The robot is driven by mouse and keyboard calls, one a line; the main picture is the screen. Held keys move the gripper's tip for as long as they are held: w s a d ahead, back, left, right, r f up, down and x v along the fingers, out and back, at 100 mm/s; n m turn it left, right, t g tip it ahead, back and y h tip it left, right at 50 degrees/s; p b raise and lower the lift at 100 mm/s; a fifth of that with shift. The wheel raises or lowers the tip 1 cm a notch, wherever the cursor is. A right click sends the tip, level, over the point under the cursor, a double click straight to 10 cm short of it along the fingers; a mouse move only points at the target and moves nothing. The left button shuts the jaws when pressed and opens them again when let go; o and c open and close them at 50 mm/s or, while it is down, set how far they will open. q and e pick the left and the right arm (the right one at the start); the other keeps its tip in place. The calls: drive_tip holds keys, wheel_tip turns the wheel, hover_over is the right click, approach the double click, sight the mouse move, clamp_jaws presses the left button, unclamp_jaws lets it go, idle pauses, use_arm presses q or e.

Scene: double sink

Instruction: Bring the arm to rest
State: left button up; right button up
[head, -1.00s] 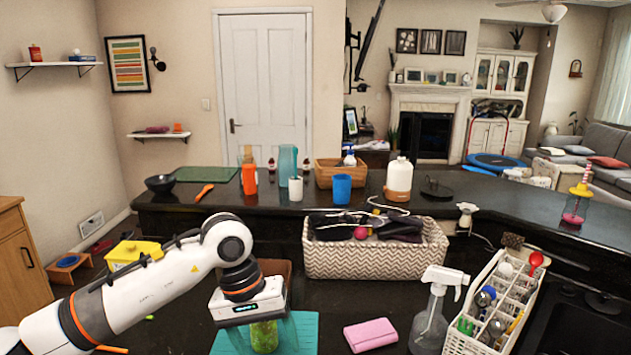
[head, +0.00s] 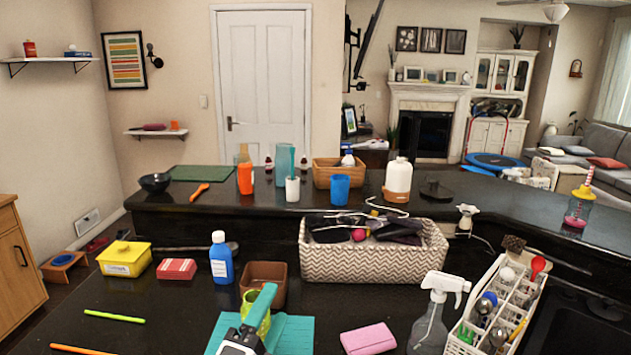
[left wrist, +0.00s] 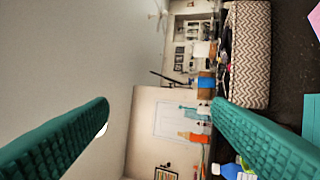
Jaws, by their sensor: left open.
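My left gripper (head: 262,303) shows at the bottom of the head view, with its white body low in the picture and a teal finger pointing up. In the left wrist view its two teal ribbed fingers (left wrist: 158,105) are wide apart with nothing between them. A lime green cup (head: 250,298) stands at the teal mat (head: 292,333), partly hidden behind the finger in the head view. I cannot tell the gap between finger and cup. My right gripper is not in view.
A brown box (head: 264,273), blue bottle (head: 221,258), red box (head: 177,269) and yellow tub (head: 124,258) stand on the counter. A patterned basket (head: 372,265), pink wallet (head: 368,339), spray bottle (head: 437,312) and white rack (head: 497,303) lie right.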

use_arm(q)
drive_tip(key=s+a+f+n+g+y, duration=0.35)
drive_tip(key=a+f+n, duration=0.2)
drive_tip(key=f, duration=0.25)
drive_tip(key=s+a+f+n+g+y, duration=0.3)
drive_tip(key=a+f+n+g+y, duration=0.1)
drive_tip(key=f+n, duration=0.4)
drive_tip(key=s+a+f+n+g, duration=0.1)
drive_tip(key=s+f+n+g, duration=0.2)
drive_tip(key=s+f+g, duration=0.45)
drive_tip(key=s+a+f+n+g, duration=0.25)
drive_tip(key=s+f, duration=0.25)
drive_tip(key=s, duration=0.6)
wheel_tip(320, 180, down, 26)
drive_tip(key=s+d, duration=0.1)
drive_tip(key=s, duration=0.1)
drive_tip(key=s+a+f+g, duration=0.1)
drive_tip(key=s+f, duration=0.6)
drive_tip(key=f, duration=0.4)
drive_tip(key=shift+s, duration=0.2)
drive_tip(key=shift+g, duration=0.35)
drive_tip(key=s+f, duration=0.1)
drive_tip(key=s, duration=0.1)
drive_tip(key=s+a+f, duration=0.1)
drive_tip(key=s+f, duration=0.1)
drive_tip(key=s, duration=0.1)
drive_tip(key=s+a+f, duration=0.1)
drive_tip(key=s+f, duration=0.1)
drive_tip(key=s, duration=0.1)
drive_tip(key=shift+s, duration=0.1)
